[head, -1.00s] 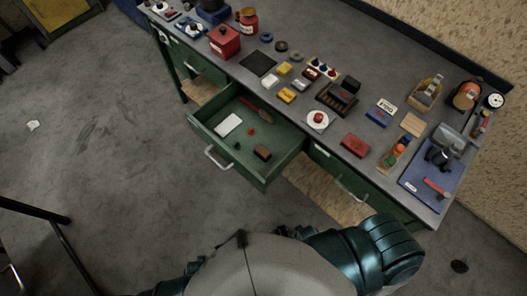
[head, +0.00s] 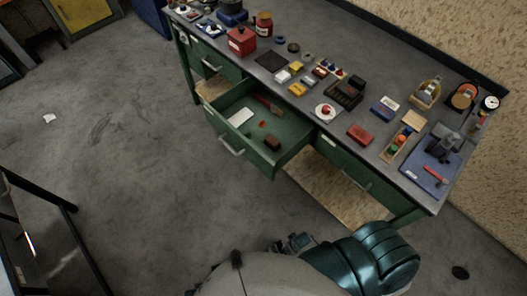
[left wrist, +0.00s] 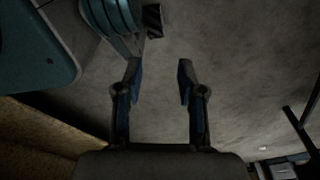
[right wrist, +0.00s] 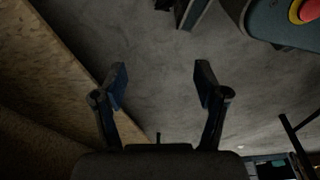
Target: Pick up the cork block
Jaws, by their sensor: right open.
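A dark brown block (head: 271,142) lies in the open drawer (head: 290,158) of the green workbench, near its front right corner. A flat tan block (head: 413,120) lies on the bench top towards the right. I cannot tell for sure which of these is the cork block. My left gripper (left wrist: 158,78) is open and empty above grey floor in the left wrist view. My right gripper (right wrist: 160,80) is open and empty, also over floor. Neither gripper is near either block, and neither wrist view shows them.
The bench top (head: 345,122) is crowded with small items. The drawer also holds a white card (head: 240,117) and a brush-like tool (head: 268,103). A blue mat (head: 432,160) with a dark device lies at the right. Open floor (head: 130,170) lies left of the bench.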

